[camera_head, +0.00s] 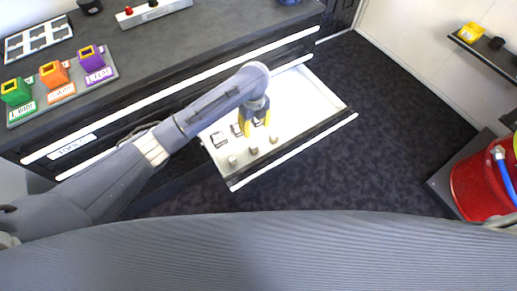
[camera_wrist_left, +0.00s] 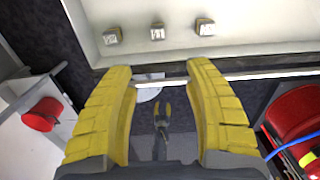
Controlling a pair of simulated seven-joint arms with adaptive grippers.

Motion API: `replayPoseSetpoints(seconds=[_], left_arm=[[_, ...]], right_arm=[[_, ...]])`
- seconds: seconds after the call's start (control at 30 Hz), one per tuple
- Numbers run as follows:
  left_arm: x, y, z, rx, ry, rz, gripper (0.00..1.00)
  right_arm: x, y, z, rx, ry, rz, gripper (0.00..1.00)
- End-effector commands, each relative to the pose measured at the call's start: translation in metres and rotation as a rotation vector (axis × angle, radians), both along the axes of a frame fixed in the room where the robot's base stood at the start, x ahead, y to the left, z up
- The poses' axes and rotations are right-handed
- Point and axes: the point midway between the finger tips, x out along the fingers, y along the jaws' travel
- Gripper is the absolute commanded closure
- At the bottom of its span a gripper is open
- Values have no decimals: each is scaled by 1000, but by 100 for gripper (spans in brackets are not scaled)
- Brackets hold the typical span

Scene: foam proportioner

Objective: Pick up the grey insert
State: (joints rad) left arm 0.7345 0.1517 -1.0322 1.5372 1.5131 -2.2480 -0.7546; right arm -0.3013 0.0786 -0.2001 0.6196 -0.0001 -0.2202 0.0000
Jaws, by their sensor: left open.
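Several small grey-toned inserts sit in the open white drawer (camera_head: 312,92). Three are in a row near its front: a left one (camera_head: 232,160), a middle one (camera_head: 253,150) and a right one (camera_head: 273,138). I cannot tell which is the task's grey insert. My left gripper (camera_head: 254,128) is open, with yellow fingers pointing down over the drawer. In the left wrist view three inserts, the left (camera_wrist_left: 112,36), middle (camera_wrist_left: 157,31) and right (camera_wrist_left: 205,27), lie beyond the fingertips; nothing is between the fingers. A small yellow-fingered gripper (camera_wrist_left: 163,112), apparently my right, shows farther off; its opening is unclear.
The grey counter (camera_head: 190,45) above the drawer holds green (camera_head: 15,92), orange (camera_head: 54,74) and purple (camera_head: 91,58) blocks on a labelled tray. A red bucket (camera_head: 478,188) stands at right. Dark carpet right of the drawer is clear.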

Motion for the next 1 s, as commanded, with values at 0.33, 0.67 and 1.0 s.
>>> replayPoseSetpoints(seconds=[0.33,0.67,1.0], left_arm=[[-3,-1,-56,4,7,-9,47],[-1,0,-105,2,4,-8,47],[-1,0,-123,3,3,-7,47]], right_arm=[[2,0,0,0,-2,0,56],[2,-1,0,-1,-3,0,56],[2,-2,0,-2,-3,0,56]])
